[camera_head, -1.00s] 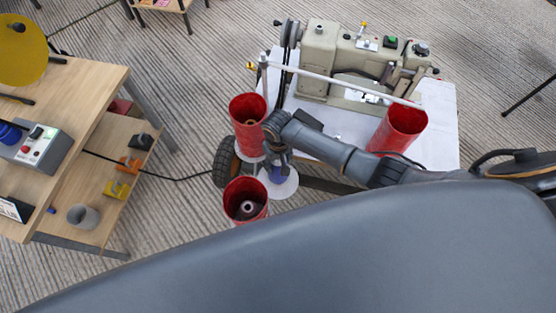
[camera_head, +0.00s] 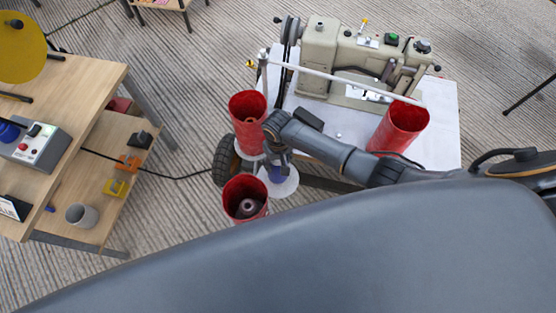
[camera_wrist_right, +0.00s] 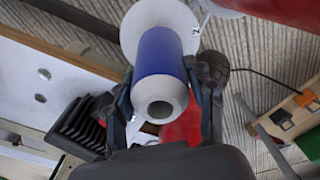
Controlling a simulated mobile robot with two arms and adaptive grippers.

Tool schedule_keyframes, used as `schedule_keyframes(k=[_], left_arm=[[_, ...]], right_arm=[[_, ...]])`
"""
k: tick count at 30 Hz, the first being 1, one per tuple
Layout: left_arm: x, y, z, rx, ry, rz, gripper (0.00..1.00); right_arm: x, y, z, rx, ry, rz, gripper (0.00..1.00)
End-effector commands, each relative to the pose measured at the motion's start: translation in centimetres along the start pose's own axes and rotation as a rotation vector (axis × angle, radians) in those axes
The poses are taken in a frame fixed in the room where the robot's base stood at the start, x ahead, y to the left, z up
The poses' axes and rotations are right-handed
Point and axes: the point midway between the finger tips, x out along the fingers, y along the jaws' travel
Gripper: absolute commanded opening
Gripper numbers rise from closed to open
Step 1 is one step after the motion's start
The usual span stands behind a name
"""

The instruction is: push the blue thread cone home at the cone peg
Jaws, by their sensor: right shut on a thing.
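The blue thread cone (camera_wrist_right: 160,52) has a blue band and pale ends. In the right wrist view, its hollow near end faces the camera. My right gripper (camera_wrist_right: 168,100) is shut on it, one finger on each side. In the head view, the right gripper (camera_head: 276,152) comes down over the cone, of which a little blue (camera_head: 276,174) shows above a round white disc (camera_head: 285,188). The cone peg is hidden by the cone and gripper. I cannot tell whether the cone touches the disc. My left gripper is not in view.
Red cylinders stand close by, at the left (camera_head: 248,120), in front (camera_head: 245,200) and at the right (camera_head: 400,128). A beige sewing machine (camera_head: 350,60) stands on the white table (camera_head: 440,140) behind. A wooden bench (camera_head: 85,90) is at the left.

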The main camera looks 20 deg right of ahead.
Motion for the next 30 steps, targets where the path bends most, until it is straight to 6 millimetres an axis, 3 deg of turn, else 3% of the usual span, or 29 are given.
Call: schedule_keyframes(k=[18,30], left_arm=[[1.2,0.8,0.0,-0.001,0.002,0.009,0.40],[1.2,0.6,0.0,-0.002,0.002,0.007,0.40]], right_arm=[[1.7,0.0,0.0,0.000,0.000,0.000,0.00],[1.7,0.0,0.0,0.000,0.001,0.000,0.00]])
